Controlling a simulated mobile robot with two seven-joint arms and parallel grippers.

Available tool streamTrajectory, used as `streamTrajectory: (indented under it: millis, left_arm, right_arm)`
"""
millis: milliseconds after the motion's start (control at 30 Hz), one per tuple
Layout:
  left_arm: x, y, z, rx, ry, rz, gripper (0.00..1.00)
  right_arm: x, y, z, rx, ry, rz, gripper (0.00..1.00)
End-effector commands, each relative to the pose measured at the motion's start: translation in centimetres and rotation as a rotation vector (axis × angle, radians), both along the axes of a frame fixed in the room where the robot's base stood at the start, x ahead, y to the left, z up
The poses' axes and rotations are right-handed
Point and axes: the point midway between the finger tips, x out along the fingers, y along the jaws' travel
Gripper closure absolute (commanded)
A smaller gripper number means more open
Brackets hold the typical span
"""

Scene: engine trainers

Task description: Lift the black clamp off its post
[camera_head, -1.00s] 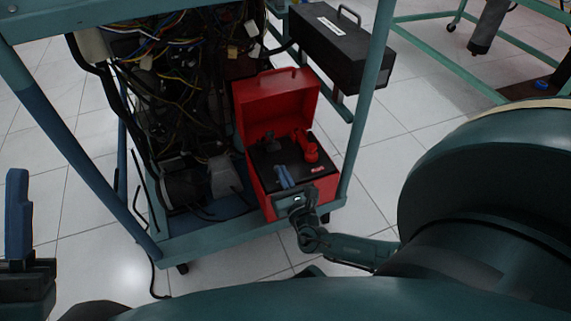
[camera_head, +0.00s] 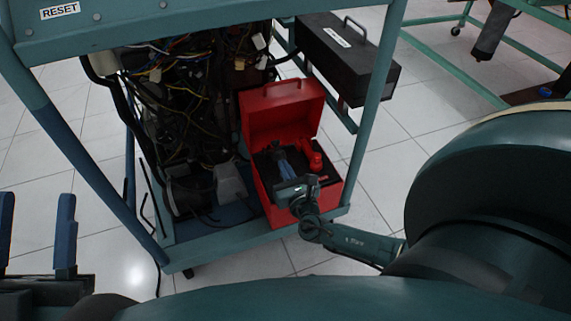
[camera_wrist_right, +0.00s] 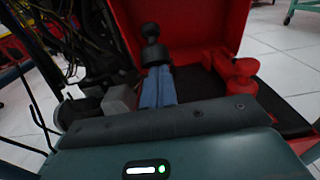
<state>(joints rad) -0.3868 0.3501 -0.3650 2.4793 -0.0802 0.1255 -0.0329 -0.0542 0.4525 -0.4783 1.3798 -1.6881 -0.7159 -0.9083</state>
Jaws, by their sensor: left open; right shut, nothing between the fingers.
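A dark piece that looks like the black clamp (camera_wrist_right: 152,45) stands upright in the open red box, just beyond the fingertips of my right gripper in the right wrist view. In the head view it is mostly hidden behind the fingers, and its post cannot be made out. My right gripper (camera_wrist_right: 158,72) has its blue fingers together with nothing between them; it also shows over the box in the head view (camera_head: 282,162). Whether the fingertips touch the clamp is unclear. My left gripper (camera_head: 36,202) is open and empty at the lower left, far from the box.
The red box (camera_head: 268,205) has its lid (camera_head: 285,110) raised behind the clamp. A red part (camera_head: 313,161) stands to the right inside it. Wires hang to the left. A black toolbox (camera_head: 345,60) is behind, and a teal frame post (camera_head: 376,90) rises on the right.

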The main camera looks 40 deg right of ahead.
Motion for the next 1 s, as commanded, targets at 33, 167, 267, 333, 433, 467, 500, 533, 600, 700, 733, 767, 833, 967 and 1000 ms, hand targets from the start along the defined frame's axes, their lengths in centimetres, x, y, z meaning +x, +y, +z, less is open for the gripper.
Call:
streamTrajectory:
  millis: [33, 167, 267, 333, 433, 467, 500, 533, 600, 700, 733, 767, 833, 967, 1000]
  left_arm:
    - [-0.1, -0.1, 0.0, -0.007, 0.080, 0.004, 0.55]
    - [-0.6, -0.3, -2.4, -0.015, 0.271, 0.014, 0.55]
    - [-1.4, -0.4, -3.9, -0.015, 0.396, 0.025, 0.55]
    - [-1.4, -0.1, -3.8, 0.017, 0.396, 0.047, 0.55]
    - [-1.4, 0.2, -3.8, 0.062, 0.393, 0.074, 0.55]
    - [-1.5, 0.3, -3.9, 0.074, 0.393, 0.080, 0.55]
    - [-1.5, 0.3, -4.0, 0.089, 0.392, 0.088, 0.55]
    - [-1.6, 0.4, -4.0, 0.097, 0.393, 0.092, 0.55]
    - [-1.7, 0.5, -4.2, 0.116, 0.392, 0.100, 0.55]
    - [-1.7, 0.5, -4.5, 0.126, 0.390, 0.105, 0.55]
    - [-1.7, 0.6, -4.5, 0.128, 0.389, 0.106, 0.55]
    - [-1.7, 0.6, -4.5, 0.129, 0.389, 0.106, 0.55]
    - [-1.7, 0.6, -4.6, 0.129, 0.387, 0.106, 0.55]
    - [-1.7, 0.6, -4.6, 0.129, 0.388, 0.106, 0.55]
    - [-1.7, 0.6, -4.6, 0.129, 0.388, 0.106, 0.55]
  right_arm:
    - [0.1, 0.0, 1.3, 0.007, 0.025, -0.001, 1.00]
    - [0.2, 0.0, 1.8, 0.023, 0.091, 0.000, 1.00]
    - [0.6, 0.0, 2.5, 0.038, 0.133, 0.003, 1.00]
    - [1.1, -0.2, 3.4, 0.042, 0.154, 0.001, 1.00]
    - [1.4, -0.3, 3.7, 0.050, 0.198, 0.001, 1.00]
    - [1.5, -0.3, 3.8, 0.053, 0.209, 0.002, 1.00]
    - [1.6, -0.3, 3.8, 0.057, 0.223, 0.002, 1.00]
    - [1.7, -0.3, 3.9, 0.058, 0.231, 0.002, 1.00]
    - [2.0, -0.4, 4.1, 0.063, 0.242, 0.003, 1.00]
    - [2.5, -0.5, 4.3, 0.062, 0.245, 0.004, 1.00]
    - [2.5, -0.5, 4.3, 0.062, 0.245, 0.004, 1.00]
    - [2.6, -0.5, 4.3, 0.063, 0.245, 0.004, 1.00]
    - [2.6, -0.6, 4.3, 0.063, 0.244, 0.003, 1.00]
    - [2.7, -0.6, 4.3, 0.062, 0.242, 0.003, 1.00]
    - [2.7, -0.6, 4.3, 0.062, 0.242, 0.003, 1.00]
